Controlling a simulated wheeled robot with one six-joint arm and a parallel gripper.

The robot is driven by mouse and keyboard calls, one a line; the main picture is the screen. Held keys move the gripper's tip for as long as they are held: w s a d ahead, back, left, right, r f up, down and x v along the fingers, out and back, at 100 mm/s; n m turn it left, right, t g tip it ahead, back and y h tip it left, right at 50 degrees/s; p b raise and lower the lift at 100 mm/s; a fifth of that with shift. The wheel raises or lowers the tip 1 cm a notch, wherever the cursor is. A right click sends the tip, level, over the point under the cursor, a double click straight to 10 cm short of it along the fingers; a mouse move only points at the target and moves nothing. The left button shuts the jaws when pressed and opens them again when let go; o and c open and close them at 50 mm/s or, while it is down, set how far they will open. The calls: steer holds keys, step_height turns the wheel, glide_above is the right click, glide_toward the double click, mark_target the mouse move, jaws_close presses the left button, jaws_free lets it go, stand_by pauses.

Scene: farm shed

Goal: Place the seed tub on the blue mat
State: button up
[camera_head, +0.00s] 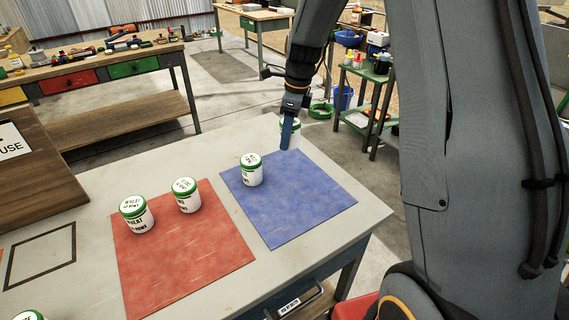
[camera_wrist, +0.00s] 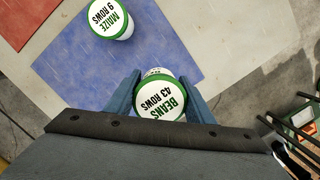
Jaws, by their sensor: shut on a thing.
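My gripper (camera_head: 289,134) is shut on a white seed tub with a green-rimmed lid (camera_wrist: 160,100), marked "BEANS 43 ROWS". In the head view this tub (camera_head: 293,126) is partly hidden behind a finger, at the far edge of the blue mat (camera_head: 300,205). The wrist view shows the blue mat (camera_wrist: 75,75) beside and beyond it; its height above the mat is hard to tell. Another tub (camera_head: 251,170), marked "MAIZE 9 ROWS" in the wrist view (camera_wrist: 108,20), stands upright on the blue mat's left part.
Two wheat-like tubs (camera_head: 136,213) (camera_head: 186,195) stand on the red mat (camera_head: 185,260). Another tub (camera_head: 28,316) is cut off at the bottom left. A wooden board (camera_head: 40,180) and a dark square outline (camera_head: 40,255) lie left. The blue mat's front and right are clear.

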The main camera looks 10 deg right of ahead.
mark_target(286, 164)
steer(key=shift+f+p, duration=0.85)
steer(key=shift+f, duration=3)
steer(key=shift+f, duration=0.15)
steer(key=o, duration=1.2)
steer(key=shift+c, duration=0.2)
